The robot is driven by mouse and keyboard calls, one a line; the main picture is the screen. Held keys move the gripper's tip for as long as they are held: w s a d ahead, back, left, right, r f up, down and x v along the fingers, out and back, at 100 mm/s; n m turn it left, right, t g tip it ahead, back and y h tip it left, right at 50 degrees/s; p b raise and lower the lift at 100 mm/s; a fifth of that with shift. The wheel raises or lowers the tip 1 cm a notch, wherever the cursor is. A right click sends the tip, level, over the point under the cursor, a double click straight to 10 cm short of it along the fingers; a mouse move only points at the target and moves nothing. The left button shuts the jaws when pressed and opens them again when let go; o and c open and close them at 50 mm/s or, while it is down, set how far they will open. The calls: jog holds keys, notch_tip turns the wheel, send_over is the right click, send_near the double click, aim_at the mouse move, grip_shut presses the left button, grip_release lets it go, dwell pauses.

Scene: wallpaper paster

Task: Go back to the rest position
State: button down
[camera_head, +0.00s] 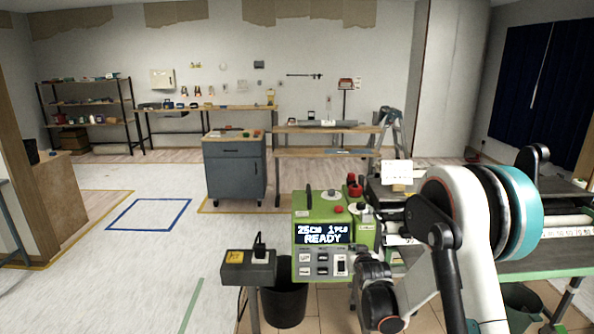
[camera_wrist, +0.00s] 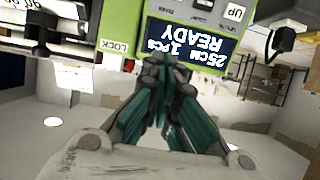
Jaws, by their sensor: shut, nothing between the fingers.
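My gripper (camera_wrist: 163,68) is shut and empty in the wrist view, its dark and teal fingers together at the tips. It shows just in front of the green control box (camera_wrist: 125,30), below the display reading "25CM 1PCS READY" (camera_wrist: 195,50). The wrist view is upside down. In the head view my white and teal arm comes in from the right, and its dark end is beside the lower right of the green control box (camera_head: 310,208). I cannot tell whether the fingertips touch the box.
The pasting machine (camera_head: 560,248) stands right of the box, partly behind my arm. A grey cabinet (camera_head: 235,172) and workbenches stand behind. The floor at left is clear.

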jog(key=s+r+g, duration=0.3)
jog(key=s+r, duration=1.4)
jog(key=s, duration=0.2)
jog(key=s+f+g, duration=0.1)
jog(key=s+g, duration=0.2)
jog(key=s, duration=2.4)
jog(key=shift+s, duration=0.4)
